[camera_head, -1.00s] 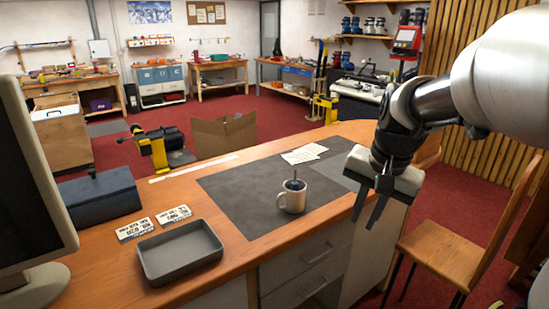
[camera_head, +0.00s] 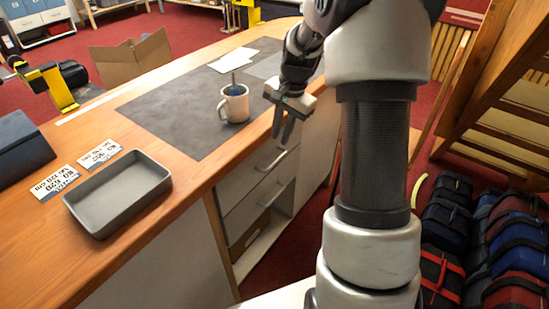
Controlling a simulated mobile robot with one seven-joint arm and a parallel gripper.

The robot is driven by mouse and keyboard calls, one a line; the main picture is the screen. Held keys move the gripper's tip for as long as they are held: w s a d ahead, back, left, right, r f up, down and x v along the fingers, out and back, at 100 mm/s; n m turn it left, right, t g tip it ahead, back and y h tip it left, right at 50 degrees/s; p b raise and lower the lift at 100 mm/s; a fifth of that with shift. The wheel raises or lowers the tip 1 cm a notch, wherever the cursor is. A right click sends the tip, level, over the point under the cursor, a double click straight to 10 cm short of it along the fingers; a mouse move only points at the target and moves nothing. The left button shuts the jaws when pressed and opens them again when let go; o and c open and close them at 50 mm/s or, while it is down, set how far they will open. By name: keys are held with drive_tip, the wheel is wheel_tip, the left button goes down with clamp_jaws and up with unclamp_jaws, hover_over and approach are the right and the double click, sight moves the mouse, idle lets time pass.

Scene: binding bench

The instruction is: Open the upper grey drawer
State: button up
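The upper grey drawer (camera_head: 246,179) is in the side of the wooden desk, below the tabletop edge, and looks shut. Its bar handle (camera_head: 278,160) is on its right part. A second grey drawer (camera_head: 254,212) with a similar handle (camera_head: 272,196) is directly below it. My gripper (camera_head: 283,138) points down in front of the desk edge, above and slightly right of the upper handle. Its two fingers are apart with nothing between them, and it appears not to touch the handle. My arm hides part of the desk's right end.
On the desk (camera_head: 120,257) are a grey tray (camera_head: 118,194), a cream mug (camera_head: 235,104) on a dark mat (camera_head: 165,118), cards and papers. Below the drawers is an open compartment (camera_head: 250,238). Several dark and red bags (camera_head: 445,240) lie at right, beside a wooden rack (camera_head: 490,80).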

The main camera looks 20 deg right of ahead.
sight(274, 162)
drive_tip(key=f, duration=0.3)
drive_tip(key=w+f+b, duration=0.1)
drive_tip(key=f, duration=0.3)
drive_tip(key=a+f, duration=0.1)
drive_tip(key=f, duration=0.2)
drive_tip(key=shift+w+f, duration=0.2)
drive_tip(key=shift+w, duration=0.15)
clamp_jaws()
